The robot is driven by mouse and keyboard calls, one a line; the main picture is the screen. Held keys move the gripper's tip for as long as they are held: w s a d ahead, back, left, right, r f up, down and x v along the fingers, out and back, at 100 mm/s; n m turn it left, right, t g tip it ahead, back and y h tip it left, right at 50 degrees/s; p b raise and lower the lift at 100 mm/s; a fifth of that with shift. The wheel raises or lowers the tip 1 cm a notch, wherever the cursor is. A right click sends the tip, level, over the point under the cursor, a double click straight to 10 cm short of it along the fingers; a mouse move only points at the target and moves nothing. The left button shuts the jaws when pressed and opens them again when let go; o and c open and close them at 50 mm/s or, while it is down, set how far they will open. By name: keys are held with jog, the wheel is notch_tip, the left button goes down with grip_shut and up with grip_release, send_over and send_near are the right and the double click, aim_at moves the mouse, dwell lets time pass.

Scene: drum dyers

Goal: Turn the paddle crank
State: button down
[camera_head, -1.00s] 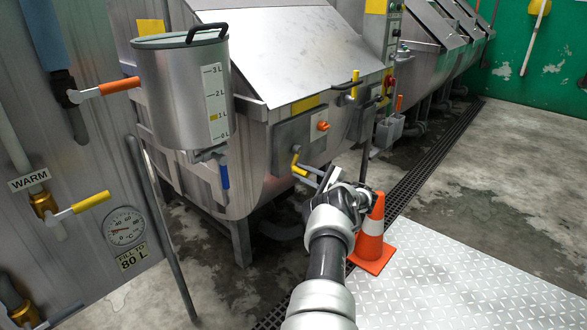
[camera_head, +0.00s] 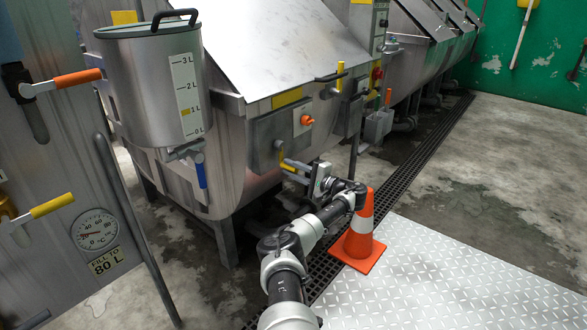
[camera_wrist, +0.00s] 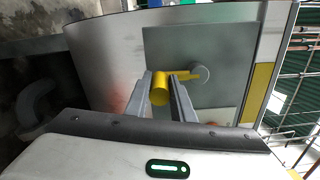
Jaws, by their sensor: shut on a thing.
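The paddle crank (camera_head: 289,169) is a small yellow handle on the grey front panel of the steel drum machine. In the wrist view, its yellow grip (camera_wrist: 160,94) points toward me, and a short yellow arm runs right to a round hub (camera_wrist: 200,75). My gripper (camera_head: 292,165) reaches the crank from the right in the head view. In the wrist view, my gripper's two fingers (camera_wrist: 160,100) lie on either side of the yellow grip and are shut on it. The fingers hide part of the crank in the head view.
An orange and white cone (camera_head: 359,235) stands beside my arm, close to it. An orange knob (camera_head: 306,120) sits above the crank. A measuring bucket (camera_head: 155,85) hangs at the left. A floor grate (camera_head: 412,160) and tread plate (camera_head: 450,275) lie to the right.

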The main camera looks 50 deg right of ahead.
jog(key=shift+d, duration=0.25)
dwell(0.3)
jog(key=c, duration=1.5)
grip_release()
jog(key=shift+c, duration=0.2)
jog(key=s+d+p, duration=0.1)
jog(key=s, duration=1.6)
jog(key=shift+s+d+p, duration=0.15)
jog(key=shift+d+p, duration=0.1)
jog(key=shift+p, duration=0.15)
